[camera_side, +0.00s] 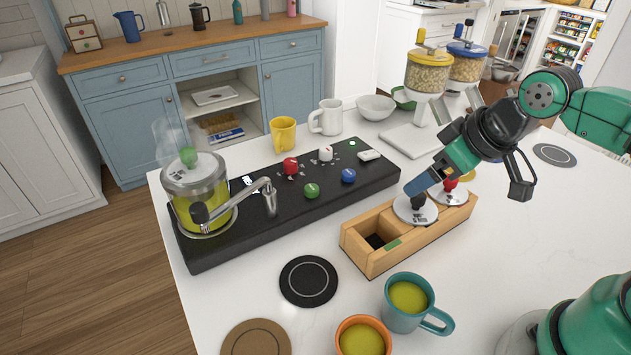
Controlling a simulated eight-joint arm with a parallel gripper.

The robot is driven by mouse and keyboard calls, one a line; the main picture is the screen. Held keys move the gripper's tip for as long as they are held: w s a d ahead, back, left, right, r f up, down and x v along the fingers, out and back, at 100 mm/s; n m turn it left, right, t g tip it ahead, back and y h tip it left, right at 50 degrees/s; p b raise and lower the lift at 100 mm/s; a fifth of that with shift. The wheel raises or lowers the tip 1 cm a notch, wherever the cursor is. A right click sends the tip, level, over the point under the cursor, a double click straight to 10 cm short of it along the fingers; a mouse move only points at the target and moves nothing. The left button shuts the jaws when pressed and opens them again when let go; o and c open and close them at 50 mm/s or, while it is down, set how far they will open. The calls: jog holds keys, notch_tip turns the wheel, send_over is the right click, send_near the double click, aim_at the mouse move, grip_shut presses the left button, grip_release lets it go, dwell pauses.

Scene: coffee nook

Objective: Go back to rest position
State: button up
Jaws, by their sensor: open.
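My gripper (421,187) reaches down from the right to the wooden box (372,262). Its tip is just above the left of two round, pale discs (415,211) at the box's back part. Whether the tip touches this disc I cannot tell; the tip hides part of it. The jaws are open. The other disc (451,197), with a red knob, is just to the right, partly behind my gripper. The front compartment of the box is open and dark inside.
A black console (240,235) with coloured knobs carries a glass pot (195,190) of yellow liquid. A teal mug (405,318) and an orange mug (362,335) stand in front, beside a black coaster (308,281). Grain dispensers (428,75) stand behind. The counter right of the box is clear.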

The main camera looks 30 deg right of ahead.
jog(key=shift+w+d+r+m+t, duration=0.15)
jog(key=shift+w+m+t, duration=0.3)
jog(key=shift+m, duration=0.55)
dwell(0.5)
